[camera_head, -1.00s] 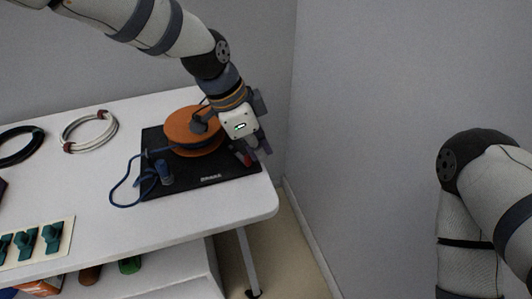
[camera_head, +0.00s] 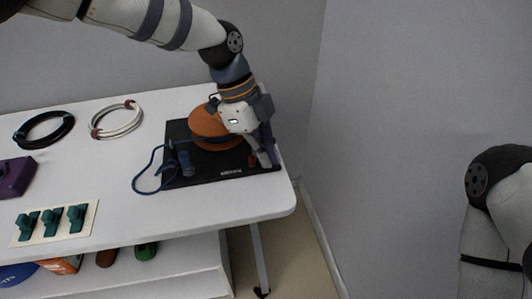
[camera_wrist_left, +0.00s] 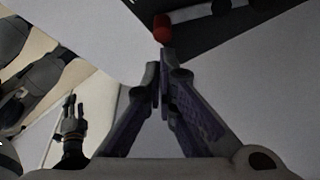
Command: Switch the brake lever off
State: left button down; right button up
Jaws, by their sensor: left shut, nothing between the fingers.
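An orange spool (camera_head: 205,122) stands on a black base plate (camera_head: 207,181) at the right end of the white table. A small red-tipped lever (camera_head: 252,160) is at the right front of the plate, and its red tip (camera_wrist_left: 161,28) shows in the left wrist view. My left gripper (camera_head: 268,160) points down beside the lever, to its right in the head view. Its fingertips (camera_wrist_left: 158,72) are together and empty, with the red tip just beyond them. Whether they touch the lever I cannot tell. My right gripper (camera_wrist_left: 72,112) hangs low with its fingers apart.
A blue cable loops off the plate's left side around a blue-grey post (camera_head: 185,160). White (camera_head: 118,120) and black (camera_head: 44,129) cable coils, a purple block (camera_head: 14,176) and a board with teal switches (camera_head: 52,222) lie further left. A wall is right of the table.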

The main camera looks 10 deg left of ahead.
pick_arm(q)
jog(key=shift+w+d+f+b, duration=0.1)
jog(key=shift+w+d+b, duration=0.1)
jog(key=shift+w, duration=0.15)
jog(key=shift+w+d+b, duration=0.1)
jog(key=shift+w+b, duration=0.1)
jog(key=shift+w, duration=0.15)
pick_arm(e)
jog(key=shift+s+f, duration=0.4)
jog(key=shift+f, duration=0.05)
